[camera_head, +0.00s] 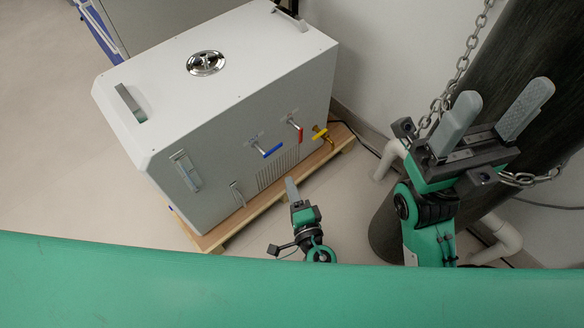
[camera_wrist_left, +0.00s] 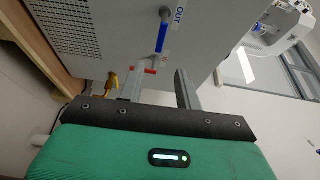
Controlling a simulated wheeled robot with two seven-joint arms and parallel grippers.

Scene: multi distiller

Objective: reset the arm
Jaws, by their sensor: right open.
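My left gripper (camera_head: 292,189) is low in front of the white distiller box (camera_head: 230,80), its fingers seen nearly edge-on in the head view. In the left wrist view (camera_wrist_left: 158,88) its two fingers stand apart with nothing between them. My right gripper (camera_head: 506,97) is raised at the right, its fingers wide apart and empty. The box front carries a blue-handled valve (camera_head: 269,149), a red-handled valve (camera_head: 297,130) and a yellow tap (camera_head: 322,135). The left wrist view shows the blue handle (camera_wrist_left: 161,36) beyond the fingers, apart from them as far as I can tell.
The box stands on a wooden pallet (camera_head: 214,236). A dark cylinder (camera_head: 525,55) with a chain (camera_head: 461,62) and white pipes (camera_head: 389,160) stands behind and beside my right arm. A green edge (camera_head: 200,285) crosses the bottom of the head view. Floor at the left is clear.

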